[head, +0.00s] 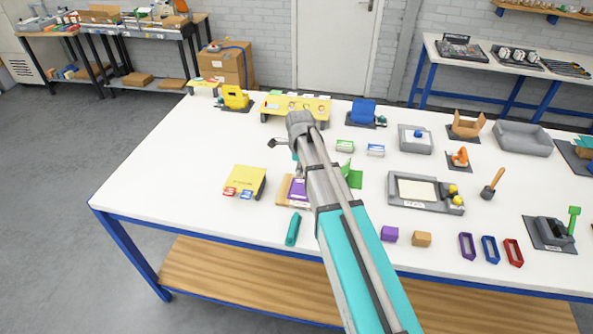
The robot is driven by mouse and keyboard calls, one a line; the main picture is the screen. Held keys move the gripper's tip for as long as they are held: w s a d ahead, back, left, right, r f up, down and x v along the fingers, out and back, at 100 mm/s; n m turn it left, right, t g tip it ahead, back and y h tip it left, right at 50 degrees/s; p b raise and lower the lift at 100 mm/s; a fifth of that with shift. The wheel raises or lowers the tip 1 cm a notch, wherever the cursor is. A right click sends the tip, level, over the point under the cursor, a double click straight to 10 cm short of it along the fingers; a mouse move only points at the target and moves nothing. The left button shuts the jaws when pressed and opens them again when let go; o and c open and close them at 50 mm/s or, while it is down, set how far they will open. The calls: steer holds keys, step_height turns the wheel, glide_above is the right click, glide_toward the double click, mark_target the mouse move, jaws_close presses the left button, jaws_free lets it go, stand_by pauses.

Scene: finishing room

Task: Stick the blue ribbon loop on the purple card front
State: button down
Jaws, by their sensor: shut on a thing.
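A purple card front (298,190) lies on a tan board near the middle of the white table, partly covered by my forearm. Left of it is a yellow block (250,176) with a small red piece (230,191) and a small blue piece (246,194) at its front edge. They are too small to tell whether the blue one is the ribbon loop. My wrist is above and behind the card. My gripper's fingers are hidden behind my forearm, so whatever is between them does not show.
A teal bar (293,229) lies in front of the card, and a green stand (354,179) is to its right. The table's front left is clear.

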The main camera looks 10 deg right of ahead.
mark_target(299, 188)
steer(key=shift+f, duration=0.1)
steer(key=shift+f+b, duration=3)
steer(key=shift+b, duration=0.1)
steer(key=shift+f+b, duration=0.45)
steer(key=shift+b, duration=0.05)
stand_by(1.5)
steer(key=c, duration=0.7)
jaws_free()
steer(key=o, duration=0.3)
steer(key=shift+r, duration=0.15)
